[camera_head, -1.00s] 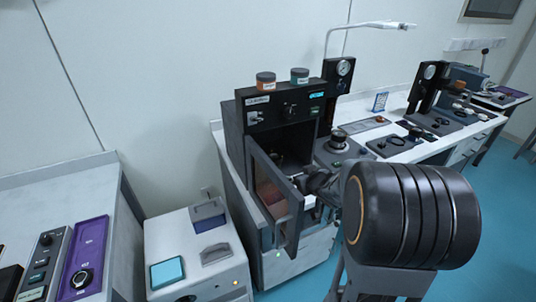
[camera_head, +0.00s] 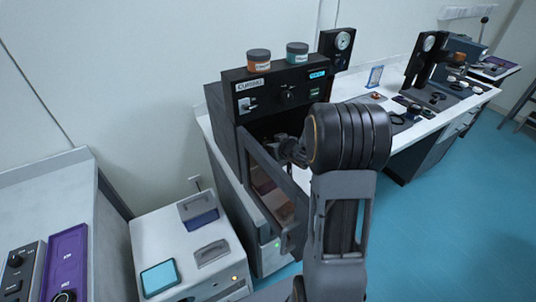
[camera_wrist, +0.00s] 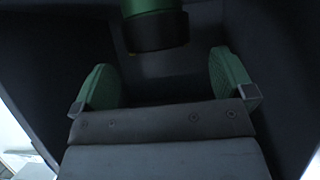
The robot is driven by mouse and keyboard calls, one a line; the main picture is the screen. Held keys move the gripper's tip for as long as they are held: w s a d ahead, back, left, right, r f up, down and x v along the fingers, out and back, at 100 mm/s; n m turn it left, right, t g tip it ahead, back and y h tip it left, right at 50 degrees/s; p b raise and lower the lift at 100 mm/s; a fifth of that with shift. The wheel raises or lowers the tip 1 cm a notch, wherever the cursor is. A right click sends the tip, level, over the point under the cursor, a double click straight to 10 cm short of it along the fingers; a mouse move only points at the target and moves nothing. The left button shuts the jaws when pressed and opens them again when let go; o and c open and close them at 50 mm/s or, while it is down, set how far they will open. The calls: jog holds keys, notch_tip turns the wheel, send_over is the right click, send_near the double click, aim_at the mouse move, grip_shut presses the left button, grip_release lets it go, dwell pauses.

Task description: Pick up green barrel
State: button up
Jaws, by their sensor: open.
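A green barrel (camera_wrist: 155,8) with a black lower band shows at the top middle of the wrist view, cut off by the picture's edge. It is inside a dark chamber. My gripper (camera_wrist: 165,80) is open, with its two green-padded fingers apart and nothing between them. The barrel is beyond the fingertips, roughly centred between them, and does not appear to touch them. In the head view my arm reaches into the dark curing cabinet (camera_head: 229,80) past its open door (camera_head: 262,185). The fingertips and the barrel are hidden there.
An orange-labelled jar (camera_head: 258,62) and a teal-labelled jar (camera_head: 297,52) stand on the cabinet top. The glass door hangs open close to my arm. Dark walls flank the gripper. A white unit (camera_head: 165,235) stands at left, and instruments line the bench at right.

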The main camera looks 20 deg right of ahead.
jog(key=shift+x, duration=2.75)
jog(key=shift+d, duration=0.1)
jog(key=c, duration=0.9)
jog(key=shift+c, duration=0.8)
jog(key=shift+r, duration=0.1)
